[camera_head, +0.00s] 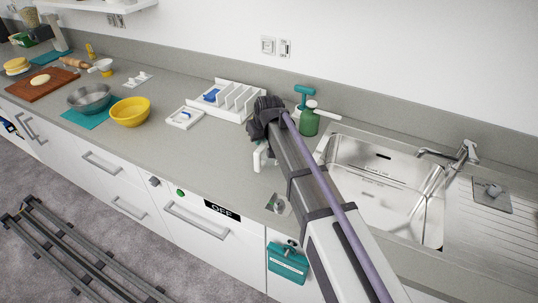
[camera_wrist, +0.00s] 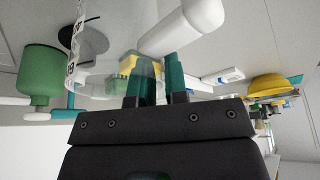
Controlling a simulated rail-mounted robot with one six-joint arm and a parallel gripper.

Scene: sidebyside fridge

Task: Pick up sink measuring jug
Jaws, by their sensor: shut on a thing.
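The measuring jug is a clear vessel with dark markings and a thick white handle. In the wrist view its clear body (camera_wrist: 98,78) is left of the teal fingers and its white handle (camera_wrist: 185,28) is at the top. My gripper (camera_wrist: 160,78) is shut on the jug. In the head view my wrist and arm hide most of the jug; a white part (camera_head: 259,157) shows just left of the arm, over the counter beside the sink. I cannot tell whether the jug touches the counter.
The sink (camera_head: 385,180) with its tap (camera_head: 455,158) is right of my arm. A green bottle (camera_head: 310,122) stands close behind it. A white rack (camera_head: 232,98), a small white tray (camera_head: 185,117) and a yellow bowl (camera_head: 130,111) are left. The front counter strip is mostly clear.

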